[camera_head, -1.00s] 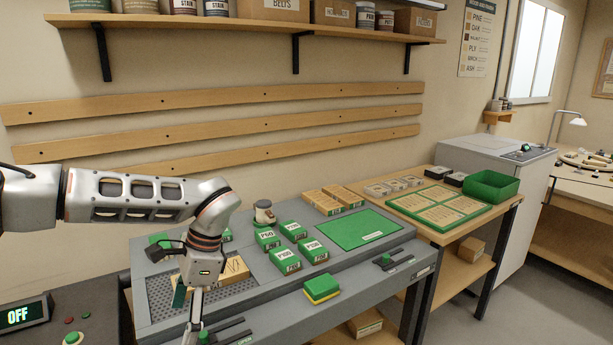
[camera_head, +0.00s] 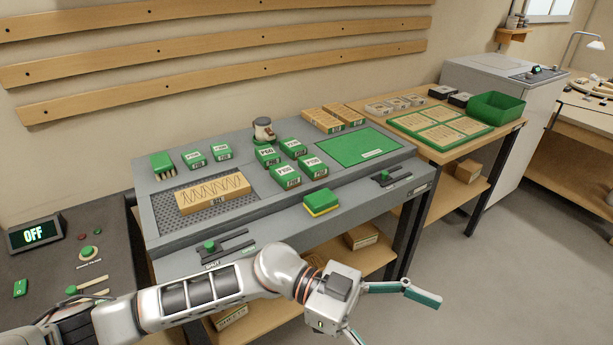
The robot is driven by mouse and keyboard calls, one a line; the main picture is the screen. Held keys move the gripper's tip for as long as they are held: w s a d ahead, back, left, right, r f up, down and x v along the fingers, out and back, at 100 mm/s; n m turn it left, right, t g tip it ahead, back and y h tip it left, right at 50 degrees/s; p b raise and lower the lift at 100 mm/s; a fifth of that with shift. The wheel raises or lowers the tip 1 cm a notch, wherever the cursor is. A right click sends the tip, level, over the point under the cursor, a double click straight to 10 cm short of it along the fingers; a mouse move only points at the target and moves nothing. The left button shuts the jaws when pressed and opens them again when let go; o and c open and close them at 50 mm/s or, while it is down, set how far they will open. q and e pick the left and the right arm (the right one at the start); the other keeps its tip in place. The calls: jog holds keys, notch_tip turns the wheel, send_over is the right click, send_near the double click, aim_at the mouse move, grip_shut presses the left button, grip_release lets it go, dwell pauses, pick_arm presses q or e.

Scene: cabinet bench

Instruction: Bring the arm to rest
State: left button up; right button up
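My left arm comes in from the lower left and lies low in front of the grey bench (camera_head: 160,232). My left gripper (camera_head: 393,318) is past the bench's front edge, over the floor. Its fingers are spread wide and I see nothing between them; one fingertip is cut off by the bottom of the picture. My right gripper is not in view. On the bench, a wooden block with a zigzag line (camera_head: 213,192) lies on the perforated plate (camera_head: 245,208), clear of the gripper.
Green labelled boxes (camera_head: 286,176), a green mat (camera_head: 358,146) and a green-yellow sponge (camera_head: 320,202) lie on the bench. A control panel reading OFF (camera_head: 35,233) stands at left. A side table holds a green bin (camera_head: 497,108). The floor (camera_head: 500,270) at right is clear.

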pick_arm(q)
jog(key=w+a+r+n+t+h, duration=0.2)
jog(key=w+r+n+t+h, duration=0.2)
jog(key=w+n+t+h, duration=0.6)
jog(key=w+a+f+n+t+y, duration=0.7)
jog(key=a+f+t+y, duration=0.45)
jog(key=t, duration=0.25)
jog(key=s+a+f+n+g+y, duration=0.1)
jog(key=s+a+f+y, duration=0.4)
jog(key=a+f, duration=0.6)
jog(key=s+a+f+n+g+y, duration=0.2)
jog(key=s+a+f+y, duration=0.4)
jog(key=a+f, duration=0.6)
jog(key=shift+s+a+f+g, duration=0.2)
jog(key=shift+s+f+g, duration=0.7)
jog(key=shift+s, duration=0.25)
